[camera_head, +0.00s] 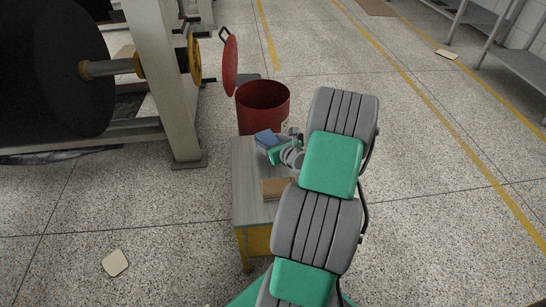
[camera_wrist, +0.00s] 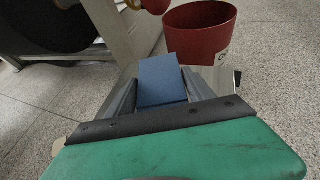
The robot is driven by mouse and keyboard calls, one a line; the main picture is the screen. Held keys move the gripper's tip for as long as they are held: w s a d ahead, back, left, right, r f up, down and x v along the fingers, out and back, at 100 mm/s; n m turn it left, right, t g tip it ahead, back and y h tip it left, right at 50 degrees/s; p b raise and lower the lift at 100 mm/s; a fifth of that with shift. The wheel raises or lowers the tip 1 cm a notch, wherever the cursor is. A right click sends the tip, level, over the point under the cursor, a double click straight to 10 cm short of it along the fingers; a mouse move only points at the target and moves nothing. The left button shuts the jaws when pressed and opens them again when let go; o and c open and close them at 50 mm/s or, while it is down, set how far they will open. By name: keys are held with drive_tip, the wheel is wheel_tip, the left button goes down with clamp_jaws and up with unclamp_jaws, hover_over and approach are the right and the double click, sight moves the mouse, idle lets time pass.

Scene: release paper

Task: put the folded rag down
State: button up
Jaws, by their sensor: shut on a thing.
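The folded rag (camera_wrist: 160,80) is a flat blue piece. It sits between the fingers of my gripper (camera_wrist: 158,88) in the wrist view, and the gripper is shut on it. In the head view the blue rag (camera_head: 266,138) shows at the end of my gripper (camera_head: 272,148), over the far end of a small grey-topped table (camera_head: 247,190). I cannot tell whether the rag touches the table top. My arm hides the table's right side.
A brown block (camera_head: 277,188) lies on the table's near part. A large dark roll (camera_head: 55,70) on a machine frame stands at left. Pale pieces (camera_head: 115,263) lie on the floor.

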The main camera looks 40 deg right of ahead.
drive_tip(key=f+b, duration=0.1)
drive_tip(key=f, duration=0.1)
drive_tip(key=d+f+b, duration=0.1)
drive_tip(key=f+b, duration=0.1)
drive_tip(key=shift+s+f, duration=0.2)
drive_tip(key=shift+f, duration=0.05)
drive_tip(key=shift+r, duration=0.2)
drive_tip(key=shift+f, duration=0.1)
drive_tip(key=o, duration=1.3)
drive_tip(key=shift+o, duration=0.2)
